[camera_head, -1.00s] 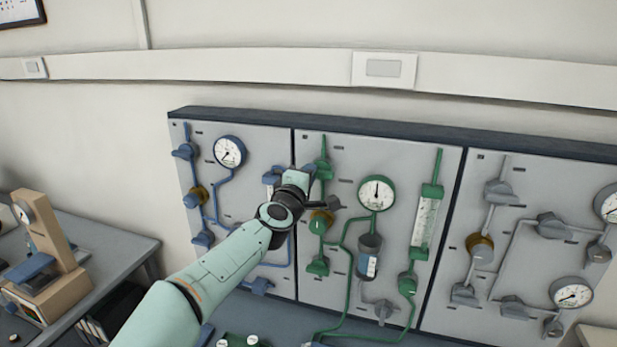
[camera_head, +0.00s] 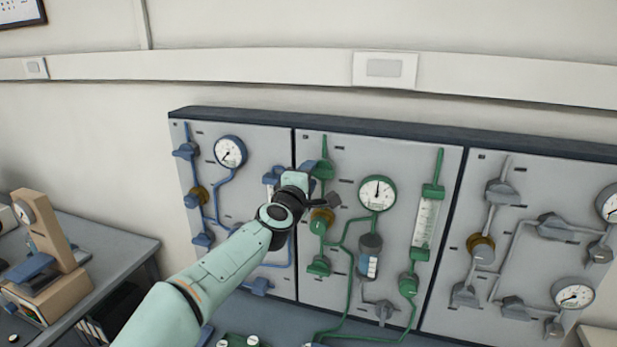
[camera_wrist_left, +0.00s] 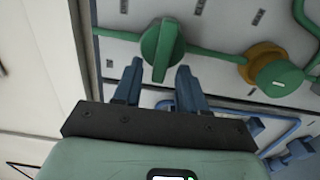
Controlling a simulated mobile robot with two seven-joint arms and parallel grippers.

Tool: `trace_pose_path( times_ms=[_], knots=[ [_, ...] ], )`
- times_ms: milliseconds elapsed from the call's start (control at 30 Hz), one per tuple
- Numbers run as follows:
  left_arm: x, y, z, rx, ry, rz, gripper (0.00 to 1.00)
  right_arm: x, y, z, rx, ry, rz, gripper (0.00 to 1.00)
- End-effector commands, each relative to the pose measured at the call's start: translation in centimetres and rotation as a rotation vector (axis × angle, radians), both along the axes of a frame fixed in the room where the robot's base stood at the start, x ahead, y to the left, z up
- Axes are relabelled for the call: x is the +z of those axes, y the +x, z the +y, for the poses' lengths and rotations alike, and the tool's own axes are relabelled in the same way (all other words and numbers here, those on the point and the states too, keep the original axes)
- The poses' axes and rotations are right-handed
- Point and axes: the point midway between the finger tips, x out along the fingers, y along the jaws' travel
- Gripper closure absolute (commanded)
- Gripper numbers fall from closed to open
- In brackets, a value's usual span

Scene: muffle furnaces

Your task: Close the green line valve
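The green line valve (camera_head: 323,150) is at the top of the green line on the middle panel, partly hidden behind my left gripper (camera_head: 318,171) in the head view. In the left wrist view its green handle (camera_wrist_left: 163,45) runs roughly up and down the picture, across the green pipe. My left gripper also shows there (camera_wrist_left: 160,67), open, with one blue finger on each side of the handle's lower end. I see gaps between fingers and handle. My right gripper is not in view.
A yellow-collared green knob (camera_wrist_left: 272,75) sits along the same pipe. A round gauge (camera_head: 377,194) is to the right on the panel. Blue-line fittings (camera_head: 203,196) are to the left, grey ones (camera_head: 481,248) to the right. A bench (camera_head: 110,246) stands at left.

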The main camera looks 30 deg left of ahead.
Motion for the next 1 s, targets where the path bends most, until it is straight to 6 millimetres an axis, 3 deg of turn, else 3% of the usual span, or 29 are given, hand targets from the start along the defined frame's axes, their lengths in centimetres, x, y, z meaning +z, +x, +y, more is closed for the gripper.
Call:
trace_pose_path(
  times_ms=[333, 800, 1000],
  knots=[
    [0.1, -1.2, -0.3, -0.001, 0.0, -0.001, 0.58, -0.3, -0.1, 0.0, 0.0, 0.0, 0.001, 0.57],
    [0.1, -10.6, -2.5, 0.0, -0.001, -0.002, 0.58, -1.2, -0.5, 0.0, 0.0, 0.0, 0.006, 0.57],
    [0.0, -12.7, -3.0, 0.0, 0.001, -0.001, 0.58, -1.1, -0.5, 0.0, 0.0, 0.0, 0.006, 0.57]
  ],
)
